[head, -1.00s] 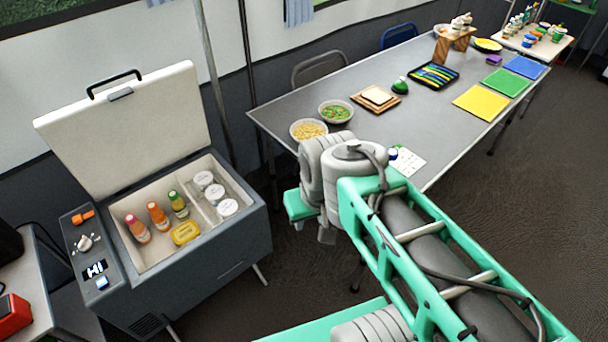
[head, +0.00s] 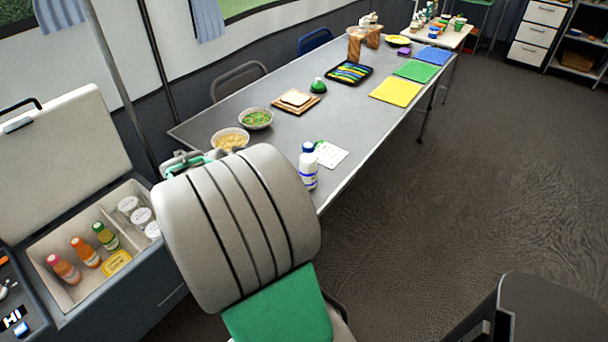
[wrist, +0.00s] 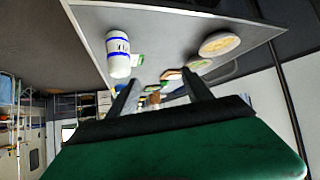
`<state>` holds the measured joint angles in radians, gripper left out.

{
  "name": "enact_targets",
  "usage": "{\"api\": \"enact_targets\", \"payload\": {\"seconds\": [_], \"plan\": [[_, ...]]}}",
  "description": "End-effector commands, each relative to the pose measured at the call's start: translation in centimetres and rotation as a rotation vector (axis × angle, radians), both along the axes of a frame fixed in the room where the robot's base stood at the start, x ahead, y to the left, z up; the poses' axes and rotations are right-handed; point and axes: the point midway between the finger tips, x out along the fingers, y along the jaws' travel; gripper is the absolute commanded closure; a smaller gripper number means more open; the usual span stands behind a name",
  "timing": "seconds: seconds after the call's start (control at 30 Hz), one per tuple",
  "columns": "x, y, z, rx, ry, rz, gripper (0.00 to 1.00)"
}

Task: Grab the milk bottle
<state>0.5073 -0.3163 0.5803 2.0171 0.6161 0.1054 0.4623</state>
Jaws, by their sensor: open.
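The milk bottle (head: 308,168) is white with a blue cap and blue bands. It stands upright on the grey table (head: 365,125) near its front edge, beside a white card. In the wrist view the bottle (wrist: 118,55) shows up close at the upper left, outside the jaws and to the left of the left finger. My gripper (wrist: 160,92) is open, with nothing between its fingers. In the head view my large grey arm link hides most of the gripper.
Bowls of yellow (head: 230,139) and green (head: 257,119) food stand left of the bottle. The white card (head: 331,154) lies next to it. An open cooler (head: 65,255) with bottles and tubs is at the left. Floor on the right is clear near the table.

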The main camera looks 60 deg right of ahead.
Motion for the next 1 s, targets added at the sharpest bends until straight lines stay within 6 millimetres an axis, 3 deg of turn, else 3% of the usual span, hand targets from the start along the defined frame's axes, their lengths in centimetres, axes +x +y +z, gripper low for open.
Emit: {"api": "enact_targets", "payload": {"seconds": [0.03,0.1,0.2,0.7,0.93,1.0], "plan": [[-2.6,-3.9,-1.0,-0.076,-0.018,-0.105,0.42],[-5.5,-7.4,-0.8,-0.174,-0.043,-0.201,0.42],[-7.6,-9.9,-0.4,-0.249,-0.059,-0.263,0.42],[-7.7,-16.6,-3.5,-0.257,-0.062,-0.267,0.42],[-7.6,-16.7,-3.6,-0.258,-0.062,-0.263,0.42],[-7.6,-16.7,-3.6,-0.258,-0.062,-0.263,0.47]]}}
